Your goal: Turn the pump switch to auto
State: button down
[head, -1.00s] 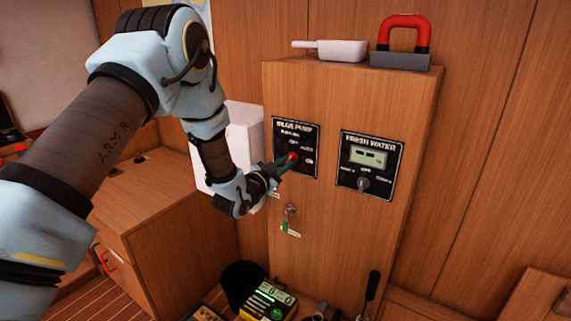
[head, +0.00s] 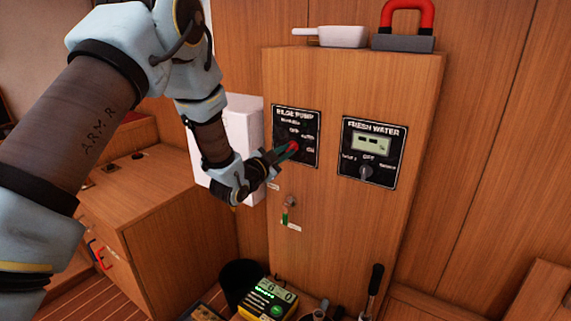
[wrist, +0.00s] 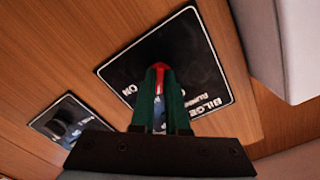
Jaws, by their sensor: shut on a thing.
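The bilge pump panel (head: 310,138) is a black plate with white lettering on the front of the wooden cabinet (head: 345,220). Its red switch knob (head: 293,147) sits at the panel's lower left. My gripper (head: 284,151) reaches in from the left with its fingertips at the knob. In the wrist view the green fingers of my gripper (wrist: 160,85) close on the red knob (wrist: 159,68), with the bilge pump panel (wrist: 205,65) around it. The fingers hide part of the knob and some lettering, so I cannot tell which mark it points to.
A fresh water panel (head: 391,142) with a display and a knob is to the right. Below hangs a key with a green tag (head: 286,214). A white box (head: 243,135) is behind my wrist. A red-handled block (head: 405,30) and a white scoop (head: 335,36) lie on top.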

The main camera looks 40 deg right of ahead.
jog(key=shift+m+b, duration=0.7)
jog(key=shift+b, duration=0.45)
jog(key=c, duration=0.9)
grip_release()
jog(key=b+v, duration=0.3)
jog(key=v, duration=0.7)
jog(key=shift+a+b, duration=0.35)
jog(key=shift+a, duration=0.05)
